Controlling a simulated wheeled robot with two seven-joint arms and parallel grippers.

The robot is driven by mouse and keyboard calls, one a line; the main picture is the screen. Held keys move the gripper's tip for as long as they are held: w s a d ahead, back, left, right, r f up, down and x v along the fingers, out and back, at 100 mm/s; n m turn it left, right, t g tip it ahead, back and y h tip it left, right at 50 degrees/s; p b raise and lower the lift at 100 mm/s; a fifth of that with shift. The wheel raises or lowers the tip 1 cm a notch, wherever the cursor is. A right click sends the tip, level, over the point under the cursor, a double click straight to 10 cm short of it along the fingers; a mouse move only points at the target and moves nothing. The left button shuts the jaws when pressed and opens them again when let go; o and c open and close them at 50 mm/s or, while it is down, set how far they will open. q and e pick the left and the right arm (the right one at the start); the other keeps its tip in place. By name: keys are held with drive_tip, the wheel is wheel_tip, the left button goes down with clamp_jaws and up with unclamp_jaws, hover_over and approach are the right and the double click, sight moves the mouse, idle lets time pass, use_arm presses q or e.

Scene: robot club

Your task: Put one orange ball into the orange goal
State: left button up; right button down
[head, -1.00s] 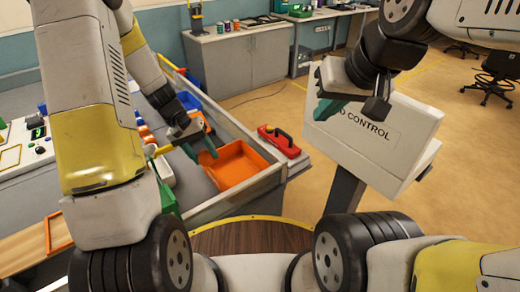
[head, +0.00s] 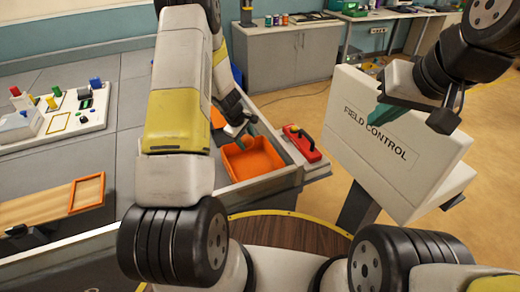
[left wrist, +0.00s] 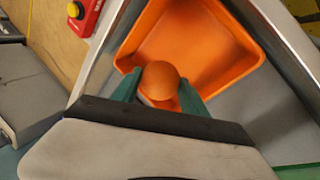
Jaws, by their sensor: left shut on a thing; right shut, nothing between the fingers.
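The orange goal (head: 262,160), which looks like an open orange tray, sits inside the near corner of the walled table. It also shows large in the left wrist view (left wrist: 235,62), where its floor looks empty. My left gripper (head: 244,128) is by the tray's far edge in the head view. In the left wrist view my left gripper (left wrist: 160,88) is shut on an orange ball (left wrist: 160,78), with one green finger on each side. The ball appears in front of the tray, above its near edge. My right gripper (head: 388,116) is shut and empty by the white sign.
A grey metal rail (head: 282,140) borders the table. A red device with a yellow button (head: 300,142) lies outside it. A white FIELD CONTROL box (head: 375,130) stands at right. An orange frame (head: 87,192) lies on wood at left.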

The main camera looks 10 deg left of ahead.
use_arm(q)
drive_tip(key=shift+f, duration=1)
drive_tip(key=o, duration=1.4)
drive_tip(key=shift+o, duration=0.2)
drive_tip(key=shift+r, duration=0.1)
drive_tip(key=v, duration=0.7)
drive_tip(key=shift+s+a+r, duration=0.1)
drive_tip(key=shift+s+r, duration=0.05)
drive_tip(key=shift+r, duration=0.15)
drive_tip(key=shift+r, duration=0.1)
